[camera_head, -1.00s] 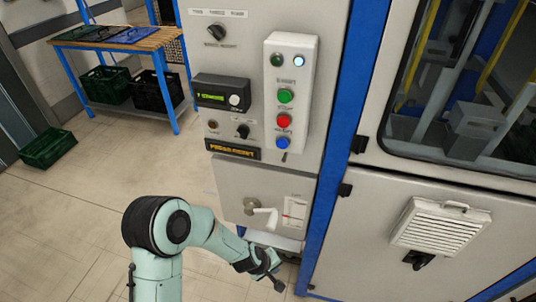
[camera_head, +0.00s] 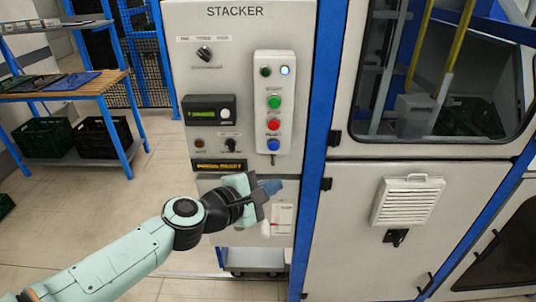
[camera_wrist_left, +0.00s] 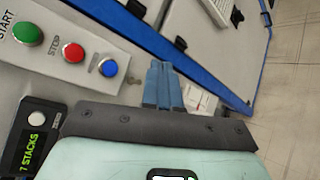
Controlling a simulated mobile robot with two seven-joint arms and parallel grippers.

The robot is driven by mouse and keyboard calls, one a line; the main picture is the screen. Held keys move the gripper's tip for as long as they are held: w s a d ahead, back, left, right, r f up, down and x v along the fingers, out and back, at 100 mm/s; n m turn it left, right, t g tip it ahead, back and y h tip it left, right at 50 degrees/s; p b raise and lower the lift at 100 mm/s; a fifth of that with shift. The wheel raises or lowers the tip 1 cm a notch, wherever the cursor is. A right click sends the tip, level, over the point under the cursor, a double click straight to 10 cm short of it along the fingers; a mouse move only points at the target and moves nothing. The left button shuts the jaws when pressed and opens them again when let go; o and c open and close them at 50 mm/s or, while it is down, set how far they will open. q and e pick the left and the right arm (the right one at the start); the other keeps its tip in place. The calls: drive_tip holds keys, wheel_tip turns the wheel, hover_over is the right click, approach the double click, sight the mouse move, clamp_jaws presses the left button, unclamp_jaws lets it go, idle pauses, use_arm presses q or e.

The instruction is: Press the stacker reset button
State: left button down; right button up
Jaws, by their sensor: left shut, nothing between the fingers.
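The blue button (camera_head: 273,144) is the lowest on the light button box of the stacker panel, below the red button (camera_head: 274,124) and green button (camera_head: 274,102). In the left wrist view the blue button (camera_wrist_left: 108,68) is left of the fingertips, with the red (camera_wrist_left: 73,52) and green (camera_wrist_left: 28,34) buttons farther left. My left gripper (camera_head: 271,187) is shut and empty, in front of the panel just below the button box. Its blue fingers (camera_wrist_left: 165,86) are together and apart from the button. The label by the blue button is too small to read surely.
A small display (camera_head: 209,110) and black knobs are left of the button box. A door with a white vent (camera_head: 407,200) and a window (camera_head: 430,75) are to the right. A wooden-topped table (camera_head: 60,90) with crates below stands at the left. Floor between is clear.

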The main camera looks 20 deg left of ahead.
sight(274, 146)
use_arm(q)
drive_tip(key=shift+s+r, duration=0.25)
drive_tip(key=shift+r, duration=0.35)
drive_tip(key=shift+s+r, duration=0.25)
drive_tip(key=shift+r, duration=0.3)
use_arm(e)
drive_tip(key=shift+s+a+f, duration=0.1)
drive_tip(key=shift+s, duration=0.2)
use_arm(q)
drive_tip(key=shift+d, duration=0.1)
drive_tip(key=shift+w, duration=0.15)
drive_tip(key=w+a+p, duration=0.1)
drive_tip(key=w+a, duration=0.1)
drive_tip(key=w, duration=0.6)
drive_tip(key=shift+w+a, duration=0.15)
drive_tip(key=shift+a, duration=0.1)
use_arm(e)
drive_tip(key=shift+w+r, duration=0.3)
drive_tip(key=shift+r, duration=0.45)
use_arm(q)
drive_tip(key=shift+w, duration=0.15)
drive_tip(key=shift+w+a, duration=0.1)
drive_tip(key=shift+w, duration=0.15)
use_arm(e)
drive_tip(key=shift+r, duration=0.1)
